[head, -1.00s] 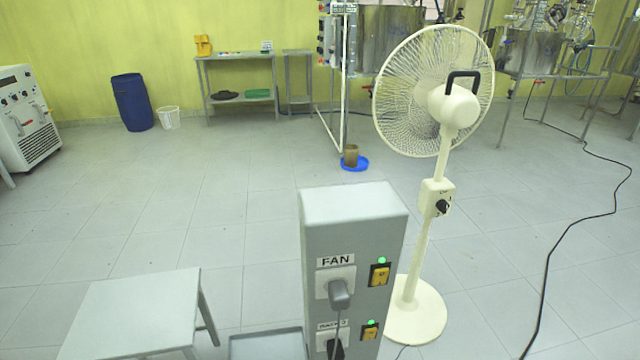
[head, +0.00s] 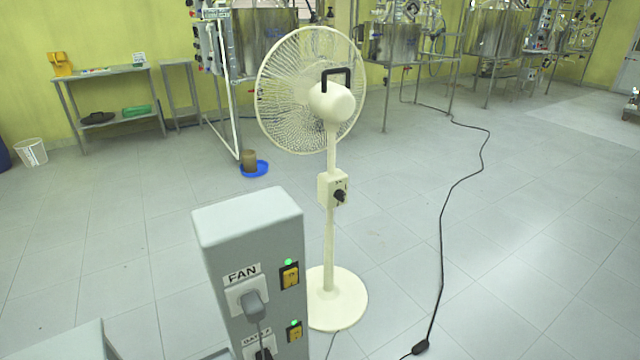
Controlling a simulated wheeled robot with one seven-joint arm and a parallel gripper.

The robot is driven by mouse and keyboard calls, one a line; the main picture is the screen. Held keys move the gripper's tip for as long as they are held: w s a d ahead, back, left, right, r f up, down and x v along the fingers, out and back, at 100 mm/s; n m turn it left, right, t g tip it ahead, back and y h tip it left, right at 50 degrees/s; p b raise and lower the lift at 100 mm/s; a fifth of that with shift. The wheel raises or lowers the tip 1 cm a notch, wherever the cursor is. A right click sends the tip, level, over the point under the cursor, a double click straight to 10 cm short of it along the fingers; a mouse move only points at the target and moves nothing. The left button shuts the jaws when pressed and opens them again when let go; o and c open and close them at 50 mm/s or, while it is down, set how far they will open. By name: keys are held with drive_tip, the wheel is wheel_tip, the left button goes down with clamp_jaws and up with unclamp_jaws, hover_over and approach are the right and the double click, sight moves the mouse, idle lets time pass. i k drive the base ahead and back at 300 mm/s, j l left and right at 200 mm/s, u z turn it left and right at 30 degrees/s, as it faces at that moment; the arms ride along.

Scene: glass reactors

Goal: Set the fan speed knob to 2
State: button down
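A cream pedestal fan (head: 331,102) stands on the tiled floor near the middle of the head view, on a round base. Its control box (head: 327,190) is partway up the pole. The black fan speed knob (head: 340,195) is on the box's face; it is too small for me to read its setting. A grey power post (head: 245,225) stands in front of the fan, to the left. It has a socket labelled FAN with a grey plug (head: 253,304) in it and a yellow switch (head: 290,276) with a green light. My gripper is not in view.
A black cable with an inline block (head: 420,346) runs over the floor right of the fan. A grey table (head: 60,342) is at the lower left. A brown cup stands on a blue dish (head: 254,168) behind the post. The floor right of the fan is mostly clear.

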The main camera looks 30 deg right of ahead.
sight(339, 195)
drive_tip(key=i+l, duration=0.1)
drive_tip(key=l, duration=0.25)
drive_tip(key=i+l, duration=0.1)
drive_tip(key=l, duration=0.25)
drive_tip(key=i+l, duration=0.15)
drive_tip(key=l, duration=0.2)
drive_tip(key=i+l, duration=0.1)
drive_tip(key=l, duration=0.25)
drive_tip(key=i+l, duration=0.1)
drive_tip(key=l, duration=0.25)
